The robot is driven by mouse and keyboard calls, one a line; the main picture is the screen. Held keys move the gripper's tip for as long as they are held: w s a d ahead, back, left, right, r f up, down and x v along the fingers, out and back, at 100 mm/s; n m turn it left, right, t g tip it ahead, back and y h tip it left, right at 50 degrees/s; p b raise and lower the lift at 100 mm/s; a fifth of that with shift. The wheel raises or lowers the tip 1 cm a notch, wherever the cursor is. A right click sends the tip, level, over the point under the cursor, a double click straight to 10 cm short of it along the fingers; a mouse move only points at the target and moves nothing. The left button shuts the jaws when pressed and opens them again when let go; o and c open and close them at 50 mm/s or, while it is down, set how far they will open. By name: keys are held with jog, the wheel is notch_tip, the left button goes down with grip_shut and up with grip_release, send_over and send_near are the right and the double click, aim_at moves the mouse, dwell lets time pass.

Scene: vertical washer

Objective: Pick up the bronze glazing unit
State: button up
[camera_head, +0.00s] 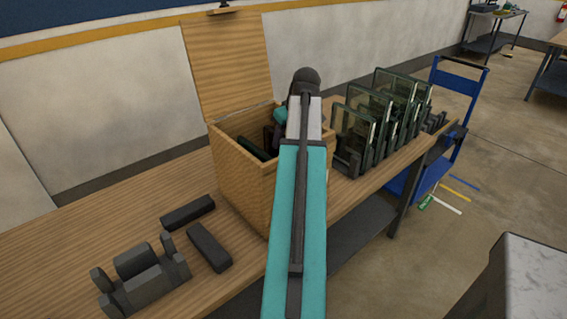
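An open wooden box (240,185) with a raised lid (228,65) stands on the workbench. The edge of a dark green pane (252,148) shows inside it. Several framed glass panes (365,110) stand upright in a dark rack to the right of the box. They look greenish or dark, and I cannot tell which glazing unit is bronze. My teal arm reaches over the box. My gripper (271,137) is at the box opening, mostly hidden behind the arm and box wall. Its fingers and anything between them cannot be made out.
Dark blocks (208,247) and a grey fixture (140,275) lie on the bench (70,245) at the front left. A blue cart (455,100) stands beyond the bench's right end. A grey-topped surface (540,280) is at the lower right. Bare bench shows at left.

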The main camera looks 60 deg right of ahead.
jog(key=shift+p+x, duration=0.8)
jog(key=shift+x, duration=1.75)
jog(key=shift+d+f, duration=0.15)
jog(key=shift+f, duration=0.05)
grip_shut()
dwell(0.8)
